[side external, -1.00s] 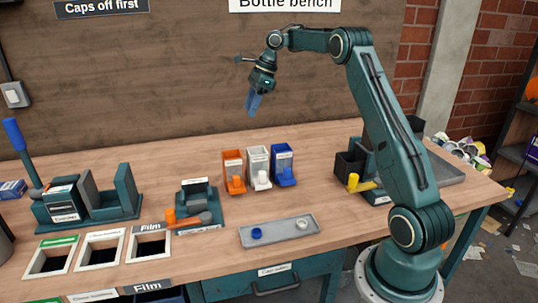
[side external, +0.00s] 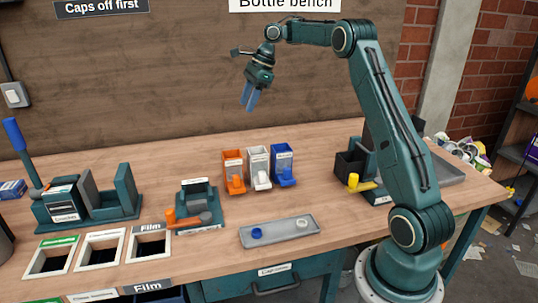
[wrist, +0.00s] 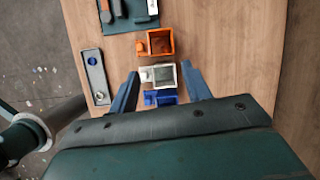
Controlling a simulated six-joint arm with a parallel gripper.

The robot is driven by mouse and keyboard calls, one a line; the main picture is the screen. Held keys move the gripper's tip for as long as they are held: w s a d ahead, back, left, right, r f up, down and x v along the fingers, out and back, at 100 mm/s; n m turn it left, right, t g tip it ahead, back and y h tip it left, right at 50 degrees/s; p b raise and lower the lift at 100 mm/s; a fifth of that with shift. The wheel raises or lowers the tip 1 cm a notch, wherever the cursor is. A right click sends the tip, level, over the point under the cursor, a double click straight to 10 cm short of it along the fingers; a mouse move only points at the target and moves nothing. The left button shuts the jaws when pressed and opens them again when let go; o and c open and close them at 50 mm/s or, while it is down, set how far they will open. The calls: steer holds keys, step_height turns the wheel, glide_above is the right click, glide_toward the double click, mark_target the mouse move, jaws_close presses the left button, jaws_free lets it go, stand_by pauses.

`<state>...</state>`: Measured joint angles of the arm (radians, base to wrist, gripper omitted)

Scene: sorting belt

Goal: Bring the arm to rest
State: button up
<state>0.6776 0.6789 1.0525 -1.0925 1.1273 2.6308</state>
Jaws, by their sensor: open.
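My gripper (side external: 250,99) hangs high above the bench in the side view, with its blue fingers pointing down. It is open and empty, well clear of everything on the bench. In the wrist view my gripper (wrist: 157,84) shows two blue fingers spread apart, with bench and small bins seen between and below them. The bench (side external: 330,205) has a wooden top. Behind and below the gripper stand an orange bin (side external: 233,159), a white bin (side external: 258,155) and a blue bin (side external: 283,157).
A grey tray (side external: 279,234) holds a blue cap (side external: 256,233) and a pale cap (side external: 302,224). A teal fixture with an orange handle (side external: 183,218) stands left of it. Square openings (side external: 150,244) lie at front left. A black box with a yellow lever (side external: 358,184) stands near my arm.

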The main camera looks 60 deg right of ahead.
steer(key=s+a+r+n+t+h, duration=0.1)
steer(key=s+a+r+n, duration=0.45)
steer(key=a, duration=0.45)
steer(key=s+a+r+n, duration=0.4)
steer(key=s+a+n, duration=0.25)
steer(key=a, duration=0.25)
steer(key=s+a+f+n+h, duration=0.1)
steer(key=s+a+f+n, duration=0.1)
steer(key=s+f+n, duration=0.2)
steer(key=s+a+f+n+t+h, duration=0.1)
steer(key=s+a+f+n, duration=0.2)
steer(key=s+n, duration=0.6)
steer(key=s, duration=0.7)
steer(key=shift+s+f+n, duration=0.35)
steer(key=shift+s+n, duration=0.05)
